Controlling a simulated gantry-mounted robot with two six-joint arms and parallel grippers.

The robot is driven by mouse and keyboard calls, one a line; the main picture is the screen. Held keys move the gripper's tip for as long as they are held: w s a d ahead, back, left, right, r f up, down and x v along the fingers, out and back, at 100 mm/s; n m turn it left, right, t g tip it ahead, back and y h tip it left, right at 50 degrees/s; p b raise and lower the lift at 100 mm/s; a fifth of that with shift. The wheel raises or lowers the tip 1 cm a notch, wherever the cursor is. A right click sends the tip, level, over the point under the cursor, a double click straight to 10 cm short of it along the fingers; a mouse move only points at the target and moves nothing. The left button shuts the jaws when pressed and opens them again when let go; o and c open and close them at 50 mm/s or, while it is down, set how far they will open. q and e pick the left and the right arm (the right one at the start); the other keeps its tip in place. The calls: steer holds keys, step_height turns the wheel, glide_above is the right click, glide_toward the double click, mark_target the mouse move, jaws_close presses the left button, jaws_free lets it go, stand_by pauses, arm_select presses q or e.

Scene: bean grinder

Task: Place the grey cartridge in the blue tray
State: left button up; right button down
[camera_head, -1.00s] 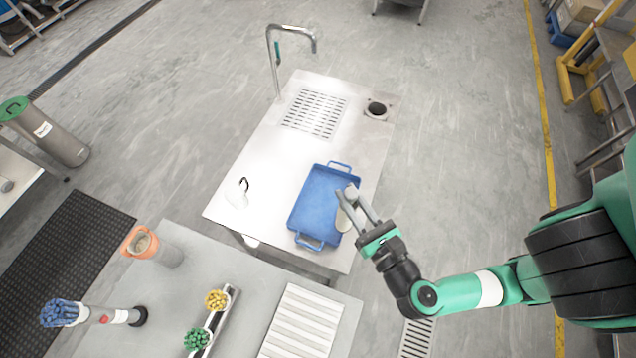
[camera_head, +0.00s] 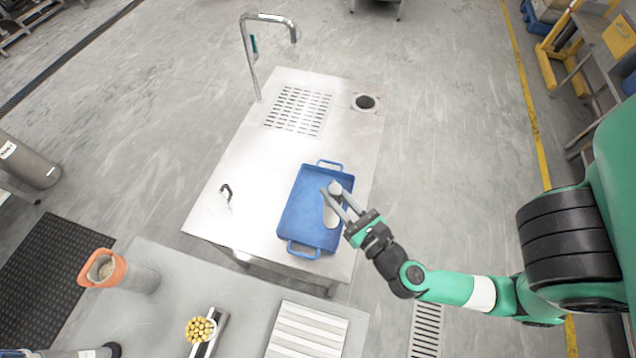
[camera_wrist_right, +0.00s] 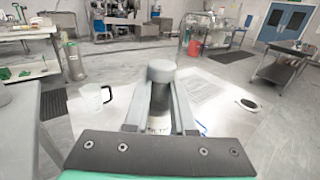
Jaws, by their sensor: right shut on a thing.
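My right gripper (camera_head: 336,196) is shut on the grey cartridge (camera_head: 331,213), over the right half of the blue tray (camera_head: 299,205) in the head view. The cartridge has a pale lower body and a grey rounded top. In the right wrist view the cartridge (camera_wrist_right: 160,76) stands about upright between the two fingers (camera_wrist_right: 160,105). Its lower end is partly hidden there, and I cannot tell whether it touches the tray floor. The tray has a handle at each end and no other object shows in it. My left gripper is not in view.
The tray sits on a white table with a tap (camera_head: 252,55), a drain grate (camera_head: 298,110) and a round hole (camera_head: 366,103). A white mug (camera_wrist_right: 95,99) stands left of the tray. A nearer grey table holds an orange-rimmed container (camera_head: 125,275) and a slatted panel (camera_head: 305,332).

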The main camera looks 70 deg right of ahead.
steer(key=w+d+f+b, duration=0.6)
steer(key=d+f, duration=0.1)
steer(key=f, duration=0.4)
steer(key=shift+w+d+f+b, duration=0.2)
steer(key=shift+w+d+b, duration=0.1)
steer(key=shift+w+d, duration=0.1)
steer(key=shift+f, duration=0.15)
steer(key=c, duration=0.8)
jaws_free()
steer(key=shift+o, duration=0.2)
